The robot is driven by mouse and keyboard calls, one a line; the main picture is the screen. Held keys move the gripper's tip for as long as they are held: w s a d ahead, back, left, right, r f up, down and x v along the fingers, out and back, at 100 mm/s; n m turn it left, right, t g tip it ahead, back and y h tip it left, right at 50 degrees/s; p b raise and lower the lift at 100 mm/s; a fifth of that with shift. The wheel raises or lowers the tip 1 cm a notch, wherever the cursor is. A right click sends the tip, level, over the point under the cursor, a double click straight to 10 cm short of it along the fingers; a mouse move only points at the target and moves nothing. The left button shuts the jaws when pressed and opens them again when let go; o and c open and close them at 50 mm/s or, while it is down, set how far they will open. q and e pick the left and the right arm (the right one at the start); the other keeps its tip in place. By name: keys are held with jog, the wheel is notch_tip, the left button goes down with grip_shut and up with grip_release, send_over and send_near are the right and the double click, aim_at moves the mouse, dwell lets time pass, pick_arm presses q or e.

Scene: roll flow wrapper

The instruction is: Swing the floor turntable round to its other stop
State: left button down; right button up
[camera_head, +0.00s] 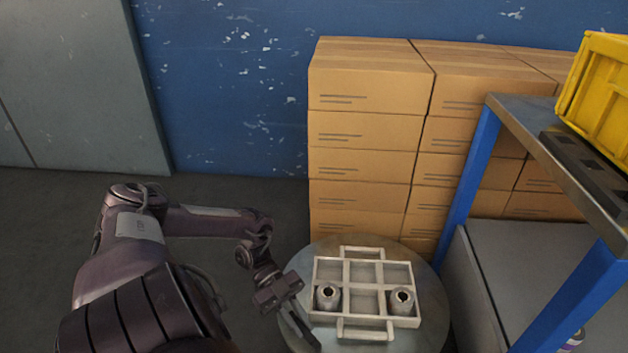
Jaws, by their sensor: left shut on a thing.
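The floor turntable (435,305) is a round grey disc standing low in front of the stacked boxes. A pale divided tray (362,251) with a handle at its far and near sides lies on it. Two grey cylindrical parts with dark holes, one on the left (328,297) and one on the right (402,301), stand in its near compartments. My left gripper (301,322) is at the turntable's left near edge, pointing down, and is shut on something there. The fingers hide what they hold; it seems to be part of the turntable's edge. My right gripper is out of view.
Stacked cardboard boxes (365,130) stand close behind the turntable against a blue wall. A blue-legged metal bench (520,112) with a yellow crate (600,85) on it is close on the right. The floor at the left (45,230) is clear.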

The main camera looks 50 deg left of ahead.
pick_arm(q)
jog(key=shift+a, duration=0.35)
jog(key=c, duration=1.4)
grip_release()
jog(key=shift+o, duration=0.2)
